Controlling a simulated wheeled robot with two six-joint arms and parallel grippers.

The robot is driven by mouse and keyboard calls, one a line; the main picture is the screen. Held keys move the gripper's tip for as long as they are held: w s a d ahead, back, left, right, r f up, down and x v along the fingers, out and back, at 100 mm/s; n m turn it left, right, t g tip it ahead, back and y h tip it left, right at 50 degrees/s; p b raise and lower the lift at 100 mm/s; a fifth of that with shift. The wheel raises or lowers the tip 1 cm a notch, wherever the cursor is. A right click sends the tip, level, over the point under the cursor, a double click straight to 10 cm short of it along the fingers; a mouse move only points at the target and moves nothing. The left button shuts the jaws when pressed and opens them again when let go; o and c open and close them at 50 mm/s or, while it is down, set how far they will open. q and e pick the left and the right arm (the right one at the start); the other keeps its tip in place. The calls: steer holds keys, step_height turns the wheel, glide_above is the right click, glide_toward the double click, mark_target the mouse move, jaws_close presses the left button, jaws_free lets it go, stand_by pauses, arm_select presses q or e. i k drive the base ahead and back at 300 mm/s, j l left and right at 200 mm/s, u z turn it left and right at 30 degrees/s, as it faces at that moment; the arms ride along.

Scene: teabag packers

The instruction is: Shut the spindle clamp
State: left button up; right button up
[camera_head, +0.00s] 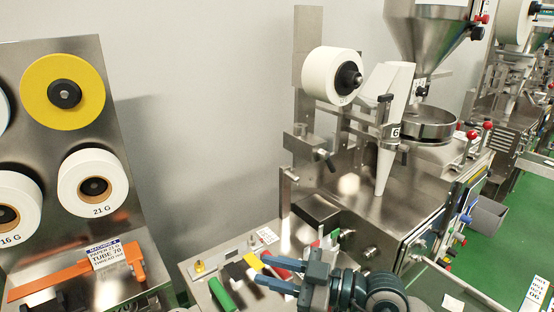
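A white paper roll (327,75) sits on the spindle of the near packing machine. A black hub with a knob (350,77), which looks like the spindle clamp, is at the roll's front face. Whether it is open or shut cannot be made out. My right gripper (260,270) is at the bottom centre, low over the bench, its two blue fingers apart and pointing left. It appears empty and is well below the roll, not touching it. My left gripper is not in view.
A white forming tube (388,140) marked 6 stands right of the spindle. A bench holds a green block (221,293).

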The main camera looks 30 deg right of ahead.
mark_target(324, 155)
steer(key=i+l+u, duration=0.1)
steer(key=l+u, duration=0.25)
steer(key=l, duration=0.95)
steer(key=k+l+u, duration=0.1)
steer(key=l+u, duration=0.25)
steer(key=l, duration=0.95)
steer(key=i+l, duration=0.1)
steer(key=l, duration=0.4)
